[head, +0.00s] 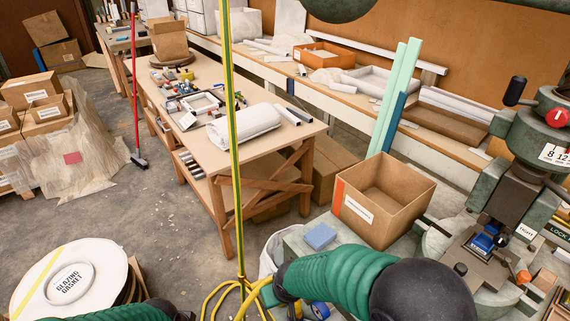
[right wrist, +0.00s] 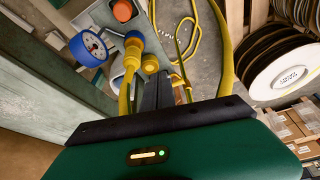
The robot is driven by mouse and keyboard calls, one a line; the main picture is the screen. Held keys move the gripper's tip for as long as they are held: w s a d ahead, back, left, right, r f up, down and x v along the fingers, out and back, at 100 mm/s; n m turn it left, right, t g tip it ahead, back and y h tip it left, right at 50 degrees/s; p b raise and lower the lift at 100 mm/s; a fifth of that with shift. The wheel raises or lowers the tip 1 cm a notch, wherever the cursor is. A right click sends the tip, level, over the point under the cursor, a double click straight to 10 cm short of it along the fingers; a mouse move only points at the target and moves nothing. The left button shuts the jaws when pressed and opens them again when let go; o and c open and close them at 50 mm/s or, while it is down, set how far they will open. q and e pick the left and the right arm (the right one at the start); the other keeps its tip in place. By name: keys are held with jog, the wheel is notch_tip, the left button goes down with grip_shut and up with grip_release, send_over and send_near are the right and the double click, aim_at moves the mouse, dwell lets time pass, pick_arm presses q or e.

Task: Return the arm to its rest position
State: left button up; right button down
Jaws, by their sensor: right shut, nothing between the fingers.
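My right arm (head: 340,280), in green ribbed sleeving, reaches leftward across the bottom of the head view, in front of the pale green bench top. My right gripper shows in the right wrist view, with its dark fingers (right wrist: 157,92) shut and empty. They point toward yellow hose fittings (right wrist: 134,52) and a blue-rimmed gauge (right wrist: 89,47); whether they touch anything I cannot tell. A small part of my left arm (head: 130,312) shows at the bottom left of the head view. My left gripper is out of sight.
The fly press (head: 515,195) stands at the right, with an open cardboard box (head: 400,217) and a blue block (head: 320,236) to its left. A yellow-green upright hose (head: 233,130) crosses the view. A glazing gasket reel (head: 100,270) stands front left.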

jog(key=s+d+r+m+p, duration=0.1)
jog(key=s+d+r+p, duration=0.1)
jog(key=s+d+r, duration=0.2)
jog(key=s+d+r+m+h+p, duration=0.1)
jog(key=s+d+r+m+p, duration=0.1)
jog(key=s+d+r, duration=0.3)
jog(key=s+d+r+m+g+p, duration=0.1)
jog(key=s+d+r+p, duration=0.3)
jog(key=d, duration=0.7)
jog(key=shift+s+d+r, duration=0.2)
jog(key=shift+d+r, duration=0.1)
jog(key=shift+d, duration=0.2)
